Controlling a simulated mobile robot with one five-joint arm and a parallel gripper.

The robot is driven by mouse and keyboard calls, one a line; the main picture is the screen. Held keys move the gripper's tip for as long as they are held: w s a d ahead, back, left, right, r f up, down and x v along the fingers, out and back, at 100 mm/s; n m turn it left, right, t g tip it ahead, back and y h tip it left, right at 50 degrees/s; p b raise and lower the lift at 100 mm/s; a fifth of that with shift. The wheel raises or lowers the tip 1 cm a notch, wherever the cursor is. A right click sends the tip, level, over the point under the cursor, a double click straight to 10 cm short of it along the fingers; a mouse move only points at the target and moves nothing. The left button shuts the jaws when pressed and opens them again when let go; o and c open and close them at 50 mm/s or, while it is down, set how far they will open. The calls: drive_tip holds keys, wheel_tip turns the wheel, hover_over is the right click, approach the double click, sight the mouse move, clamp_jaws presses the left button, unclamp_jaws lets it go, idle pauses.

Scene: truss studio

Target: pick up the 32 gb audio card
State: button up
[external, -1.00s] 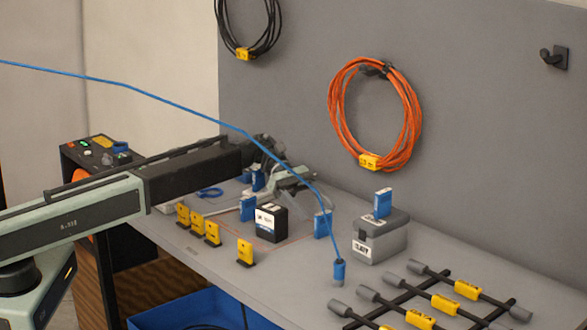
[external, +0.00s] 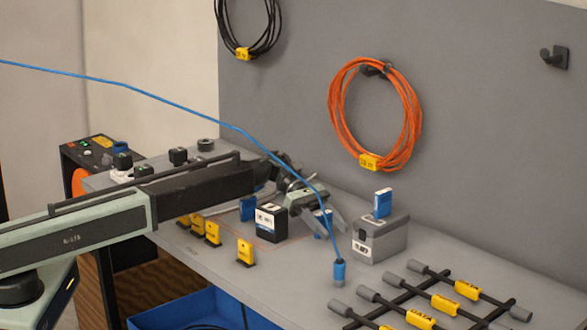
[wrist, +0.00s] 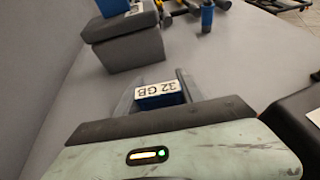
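The 32 GB audio card (wrist: 160,96) is a small blue card with a white label reading "32 GB" in the wrist view. It stands between the two fingers of my gripper (wrist: 158,86), which is open with a finger on either side of it. I cannot tell if either finger touches it. In the external view the card (external: 322,224) stands on the bench between the black box and the grey case, partly hidden by my gripper (external: 324,216) and close to the blue cable.
A grey case (external: 381,240) with a blue card (external: 383,203) on top stands to the right. A black box (external: 270,223), another blue card (external: 248,208) and several yellow tags (external: 245,252) are to the left. A blue cable (external: 240,130) hangs across the front.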

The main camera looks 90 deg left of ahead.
drive_tip(key=shift+c, duration=0.6)
wheel_tip(320, 180, up, 10)
drive_tip(key=p, duration=1)
